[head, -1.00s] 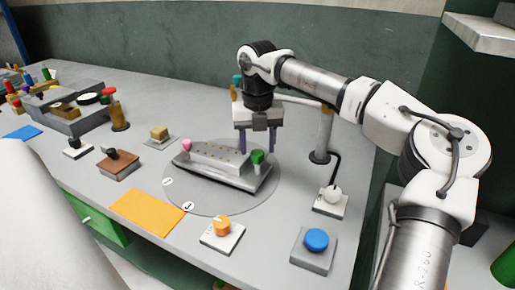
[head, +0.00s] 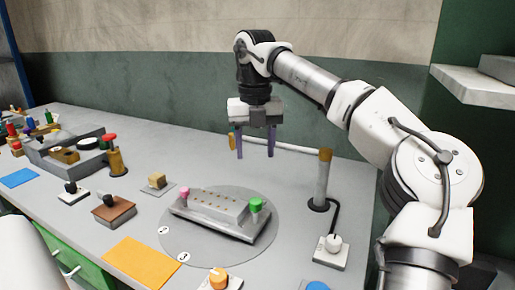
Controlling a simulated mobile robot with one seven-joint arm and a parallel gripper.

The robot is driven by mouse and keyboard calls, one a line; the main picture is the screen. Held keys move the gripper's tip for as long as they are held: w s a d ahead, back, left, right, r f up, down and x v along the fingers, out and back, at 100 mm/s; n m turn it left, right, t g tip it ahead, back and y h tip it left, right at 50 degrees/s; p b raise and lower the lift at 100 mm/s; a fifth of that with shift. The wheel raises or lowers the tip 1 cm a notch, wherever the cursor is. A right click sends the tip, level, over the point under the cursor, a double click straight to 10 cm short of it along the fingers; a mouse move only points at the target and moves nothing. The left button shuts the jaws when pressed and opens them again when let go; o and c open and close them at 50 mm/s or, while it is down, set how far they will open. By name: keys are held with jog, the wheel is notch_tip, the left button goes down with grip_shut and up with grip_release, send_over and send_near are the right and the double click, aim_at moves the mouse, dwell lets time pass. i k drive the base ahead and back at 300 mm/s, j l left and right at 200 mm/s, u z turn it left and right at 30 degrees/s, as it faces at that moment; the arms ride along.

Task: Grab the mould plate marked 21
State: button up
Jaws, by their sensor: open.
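I cannot read the number 21 on anything, so I cannot tell which piece is the mould plate marked 21. A grey block with a row of small holes (head: 215,207) sits on a round grey disc (head: 188,246), with a pink knob (head: 184,192) at its left end and a green knob (head: 256,205) at its right. My gripper (head: 255,156) points down above the bench behind this block, its two purple fingers apart with nothing between them.
A post with a brown top (head: 323,180) stands right of my gripper. A white pipe (head: 290,147) runs behind. An orange sheet (head: 142,262), an orange knob (head: 218,278) and a brown block (head: 114,208) lie in front and left. A grey fixture (head: 65,158) stands far left.

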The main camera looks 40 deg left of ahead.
aim_at(224, 208)
jog(key=k, duration=1)
